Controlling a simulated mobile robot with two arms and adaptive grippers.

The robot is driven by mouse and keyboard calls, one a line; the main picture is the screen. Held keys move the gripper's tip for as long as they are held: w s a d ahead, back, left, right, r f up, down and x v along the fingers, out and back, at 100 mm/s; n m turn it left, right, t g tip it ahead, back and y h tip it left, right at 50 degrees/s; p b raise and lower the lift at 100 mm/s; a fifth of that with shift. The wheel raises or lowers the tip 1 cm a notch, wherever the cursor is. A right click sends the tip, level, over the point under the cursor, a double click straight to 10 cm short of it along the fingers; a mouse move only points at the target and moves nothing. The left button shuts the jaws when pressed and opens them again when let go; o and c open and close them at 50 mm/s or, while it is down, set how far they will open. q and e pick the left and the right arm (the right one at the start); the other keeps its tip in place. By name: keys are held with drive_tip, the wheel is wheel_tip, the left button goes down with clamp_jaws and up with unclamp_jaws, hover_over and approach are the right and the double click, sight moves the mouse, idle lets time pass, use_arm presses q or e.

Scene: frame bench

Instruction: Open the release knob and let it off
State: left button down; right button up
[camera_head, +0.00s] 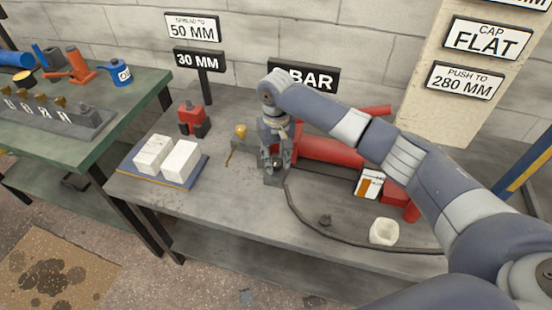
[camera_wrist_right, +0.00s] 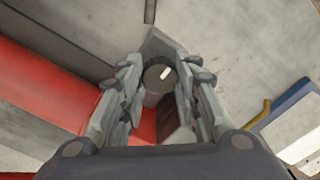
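The release knob (camera_wrist_right: 158,76) is a dark grey round cap with a white mark on top, seen from above in the right wrist view. My right gripper (camera_head: 277,166) points down over it at the end of the red pump (camera_head: 328,151). In the wrist view the fingers of my right gripper (camera_wrist_right: 157,84) stand on both sides of the knob. They look open, with small gaps to it. In the head view the fingers mostly hide the knob. The red pump body (camera_wrist_right: 58,86) also shows in the wrist view. My left gripper is not in view.
A black hose (camera_head: 303,219) curves along the bench front. A white cup (camera_head: 384,231) stands near that edge. A blue tray (camera_head: 192,176) holds two white blocks. A brass-coloured fitting (camera_head: 240,131) is left of the gripper, and a red-and-black tool (camera_head: 192,118) stands further back.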

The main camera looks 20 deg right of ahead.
drive_tip(key=shift+r+n+p, duration=0.2)
drive_tip(key=shift+n+p, duration=0.3)
drive_tip(key=shift+p, duration=0.35)
drive_tip(key=n+p, duration=0.3)
drive_tip(key=shift+p, duration=0.3)
drive_tip(key=shift+n+p, duration=0.6)
drive_tip(key=shift+n, duration=0.4)
drive_tip(key=n+p, duration=0.2)
drive_tip(key=n, duration=0.2)
drive_tip(key=shift+f, duration=0.1)
drive_tip(key=n+p, duration=0.1)
drive_tip(key=n, duration=0.4)
drive_tip(key=shift+w+f, duration=0.1)
drive_tip(key=shift+n, duration=0.3)
drive_tip(key=o, duration=1.1)
drive_tip(key=shift+c, duration=0.2)
